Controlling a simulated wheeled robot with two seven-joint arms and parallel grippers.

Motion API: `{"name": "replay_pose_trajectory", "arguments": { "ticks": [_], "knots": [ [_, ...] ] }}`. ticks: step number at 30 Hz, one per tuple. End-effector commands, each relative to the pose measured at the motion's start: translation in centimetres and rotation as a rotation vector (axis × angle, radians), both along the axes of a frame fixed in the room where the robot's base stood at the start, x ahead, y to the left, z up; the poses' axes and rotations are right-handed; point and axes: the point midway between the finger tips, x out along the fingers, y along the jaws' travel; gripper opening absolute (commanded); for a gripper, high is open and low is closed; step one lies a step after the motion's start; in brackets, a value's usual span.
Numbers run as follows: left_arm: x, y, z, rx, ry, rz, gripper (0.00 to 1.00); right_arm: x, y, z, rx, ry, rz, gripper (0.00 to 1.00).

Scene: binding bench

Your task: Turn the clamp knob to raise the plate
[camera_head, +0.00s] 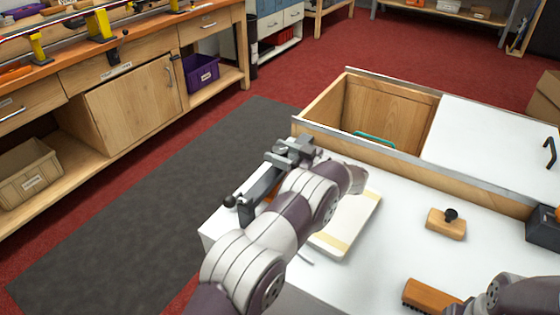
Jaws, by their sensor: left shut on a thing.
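My left arm reaches up from the bottom over the white bench top. Its gripper (291,151) is at the bench's left edge, at the upper end of a dark metal clamp (262,193), and is shut on a part there that I take to be the clamp knob. The fingers and the knob are small and largely hidden, so their exact contact cannot be made out. A small black ball end (230,201) shows at the clamp's lower left. My arm hides much of the clamp, and I cannot make out the plate. My right gripper is out of view; only part of that arm shows at the bottom right.
A pale board with yellow bands (348,222) lies partly under my left arm. A wooden block with a black knob (446,222), a brush (431,296) and a dark box (543,228) are on the right. An open wooden bin (388,110) is behind.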

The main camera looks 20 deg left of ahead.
Motion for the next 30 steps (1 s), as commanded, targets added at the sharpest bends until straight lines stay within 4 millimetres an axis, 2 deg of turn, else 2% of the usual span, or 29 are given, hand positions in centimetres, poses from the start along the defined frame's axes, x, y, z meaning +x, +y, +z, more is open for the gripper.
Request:
{"name": "replay_pose_trajectory", "arguments": {
  "ticks": [1,12,30],
  "knots": [
    [-0.1,0.0,-1.5,-0.005,0.011,0.033,0.25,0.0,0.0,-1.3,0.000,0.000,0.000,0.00],
    [-0.2,0.1,-1.1,-0.006,0.011,0.229,0.25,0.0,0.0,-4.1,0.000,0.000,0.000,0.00],
    [-0.2,0.1,-0.8,-0.004,0.016,0.282,0.25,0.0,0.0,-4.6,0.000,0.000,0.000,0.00]
  ]
}}
